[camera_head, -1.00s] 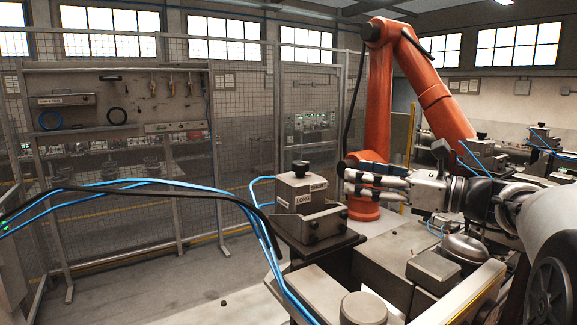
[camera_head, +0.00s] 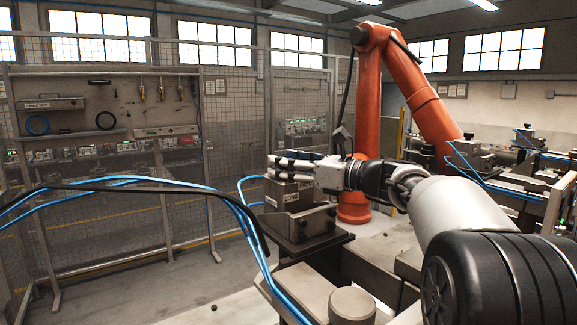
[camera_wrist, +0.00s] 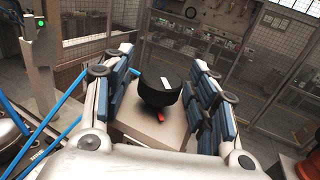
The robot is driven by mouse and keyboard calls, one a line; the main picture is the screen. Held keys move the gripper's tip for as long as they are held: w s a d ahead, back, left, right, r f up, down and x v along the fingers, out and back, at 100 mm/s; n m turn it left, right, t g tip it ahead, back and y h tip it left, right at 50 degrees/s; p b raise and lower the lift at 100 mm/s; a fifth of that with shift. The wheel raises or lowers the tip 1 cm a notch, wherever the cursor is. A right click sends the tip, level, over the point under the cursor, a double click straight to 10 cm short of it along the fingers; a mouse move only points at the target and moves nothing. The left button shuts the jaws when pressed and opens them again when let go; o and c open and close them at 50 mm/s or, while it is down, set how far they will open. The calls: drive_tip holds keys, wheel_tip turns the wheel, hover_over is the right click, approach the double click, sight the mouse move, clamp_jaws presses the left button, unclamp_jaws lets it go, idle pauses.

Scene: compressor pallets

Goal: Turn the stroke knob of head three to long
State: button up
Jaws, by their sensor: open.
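The grey head block (camera_head: 284,192) stands on its mount with a LONG label (camera_head: 291,197) on its face. The SHORT label and the knob are hidden in the head view by my gripper (camera_head: 272,168). In the wrist view the black round knob (camera_wrist: 160,92) has a white mark on top. A red pointer (camera_wrist: 161,117) shows below it, on the block's pale top (camera_wrist: 140,122). My gripper (camera_wrist: 160,62) is open, with one blue-padded finger on each side of the knob. A gap shows on both sides; I cannot tell how the heights compare.
Blue hoses and a black cable (camera_head: 130,187) arc in from the left beside the block. A mesh fence (camera_head: 225,140) and an orange robot arm (camera_head: 368,110) stand behind. A round cap (camera_head: 352,305) sits in front, low in the head view.

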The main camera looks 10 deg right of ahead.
drive_tip(key=shift+c, duration=0.4)
drive_tip(key=c, duration=1)
drive_tip(key=shift+h, duration=0.3)
